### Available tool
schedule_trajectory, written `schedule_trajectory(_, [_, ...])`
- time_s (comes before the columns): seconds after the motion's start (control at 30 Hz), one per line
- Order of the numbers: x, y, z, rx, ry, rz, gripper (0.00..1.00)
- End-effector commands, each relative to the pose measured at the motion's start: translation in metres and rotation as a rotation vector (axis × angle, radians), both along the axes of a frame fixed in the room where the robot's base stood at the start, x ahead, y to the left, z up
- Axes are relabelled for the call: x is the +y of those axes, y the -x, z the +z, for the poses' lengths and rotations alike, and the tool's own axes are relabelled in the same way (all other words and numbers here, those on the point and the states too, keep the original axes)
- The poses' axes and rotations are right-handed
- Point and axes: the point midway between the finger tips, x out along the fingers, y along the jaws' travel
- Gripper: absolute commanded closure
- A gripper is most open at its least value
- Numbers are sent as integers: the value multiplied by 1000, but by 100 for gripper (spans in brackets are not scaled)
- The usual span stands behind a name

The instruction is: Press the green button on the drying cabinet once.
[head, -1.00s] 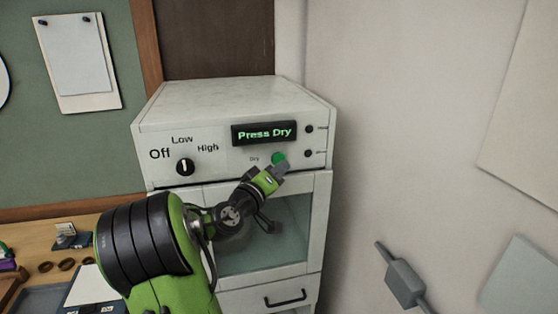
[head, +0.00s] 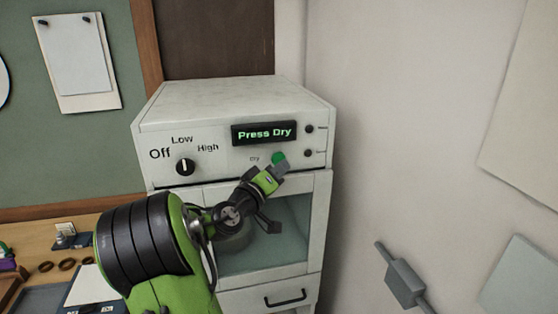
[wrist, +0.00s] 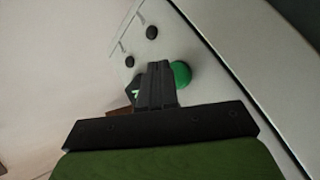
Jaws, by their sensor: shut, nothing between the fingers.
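The white drying cabinet (head: 225,110) stands against the wall, with its green button (head: 278,158) on the front panel beside the small "Dry" label. The display (head: 264,133) reads "Press Dry". My gripper (head: 281,166) is shut and empty, its tips just in front of and below the button and overlapping its lower part in the head view. In the wrist view my shut fingers (wrist: 157,84) point at the panel, and the green button (wrist: 181,74) shows right beside the fingertips, partly hidden by them. I cannot tell whether they touch.
The dial (head: 185,167) points up between Off, Low and High. Below is a glass door (head: 285,240) and a drawer handle (head: 285,298). A wooden bench (head: 60,262) with small parts is at the left.

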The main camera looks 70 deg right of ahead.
Motion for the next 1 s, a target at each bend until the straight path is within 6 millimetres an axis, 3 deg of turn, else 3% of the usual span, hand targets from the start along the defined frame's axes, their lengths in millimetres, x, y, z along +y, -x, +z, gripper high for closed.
schedule_trajectory(1.0, [-8,-4,0,0,0,0,100])
